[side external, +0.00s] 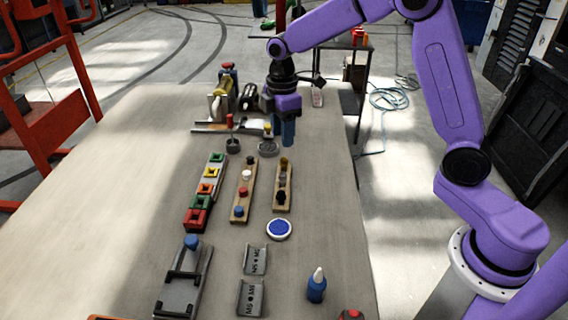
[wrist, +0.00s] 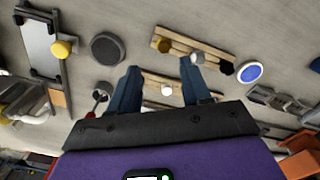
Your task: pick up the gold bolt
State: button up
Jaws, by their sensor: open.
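A wooden strip (side external: 289,203) on the bench carries a row of round-headed pieces. The gold bolt (side external: 284,161) stands at its far end, with a grey-white piece and a black piece (side external: 281,197) nearer the camera. In the wrist view the gold bolt (wrist: 164,46) is at the strip's left end, just beyond the fingertips, and is not between them. My gripper (side external: 288,134) is above the bench, beyond the strip's far end in the side view. In the wrist view its two blue fingers (wrist: 160,72) are spread apart with nothing held between them.
A second wooden strip (side external: 238,214) with coloured knobs and a row of coloured blocks (side external: 202,198) lie to the left. A round grey dish (side external: 268,149) sits close below the gripper. A blue-and-white disc (side external: 279,229) lies nearer the camera. The left bench area is clear.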

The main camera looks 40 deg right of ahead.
aim_at(284, 159)
jog(key=shift+s+a+f, duration=0.1)
jog(key=shift+s+f, duration=0.05)
jog(key=shift+f, duration=1.65)
jog(key=shift+s+f, duration=0.15)
jog(key=shift+f, duration=1.6)
grip_shut()
